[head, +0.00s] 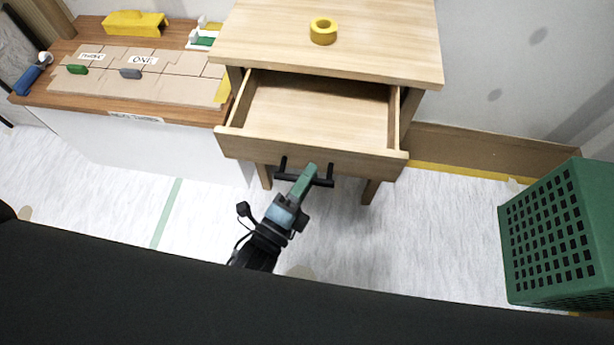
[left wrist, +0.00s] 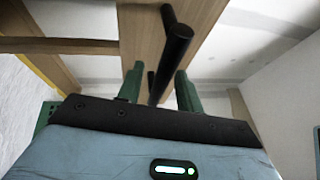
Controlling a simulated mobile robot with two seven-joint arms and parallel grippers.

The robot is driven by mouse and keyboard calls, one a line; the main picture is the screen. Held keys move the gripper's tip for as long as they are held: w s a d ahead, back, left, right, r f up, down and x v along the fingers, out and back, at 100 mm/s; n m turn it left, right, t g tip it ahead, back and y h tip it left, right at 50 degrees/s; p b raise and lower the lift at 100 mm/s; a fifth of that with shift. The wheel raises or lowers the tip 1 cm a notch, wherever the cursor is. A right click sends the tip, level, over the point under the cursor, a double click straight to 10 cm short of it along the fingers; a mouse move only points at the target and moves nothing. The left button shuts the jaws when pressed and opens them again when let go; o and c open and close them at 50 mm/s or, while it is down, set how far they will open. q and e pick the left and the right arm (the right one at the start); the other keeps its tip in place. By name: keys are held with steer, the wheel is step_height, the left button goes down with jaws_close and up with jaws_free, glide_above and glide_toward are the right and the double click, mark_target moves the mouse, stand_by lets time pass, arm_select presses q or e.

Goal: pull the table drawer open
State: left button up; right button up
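The wooden table (head: 330,40) has a drawer (head: 310,155) that stands partly open, with its bare inside showing. A black bar handle (head: 325,182) sits on the drawer front. My left gripper (head: 306,176) is at this handle. The fingertips' exact contact is partly hidden by the bar. My right gripper is not in view.
A yellow tape roll (head: 323,31) lies on the tabletop. A lower bench (head: 180,110) with boards and a yellow tool (head: 135,23) stands to the left. A green crate (head: 560,240) is on the floor at right. The floor before the drawer is clear apart from my arm.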

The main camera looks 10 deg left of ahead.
arm_select(q)
steer(key=v, duration=0.8)
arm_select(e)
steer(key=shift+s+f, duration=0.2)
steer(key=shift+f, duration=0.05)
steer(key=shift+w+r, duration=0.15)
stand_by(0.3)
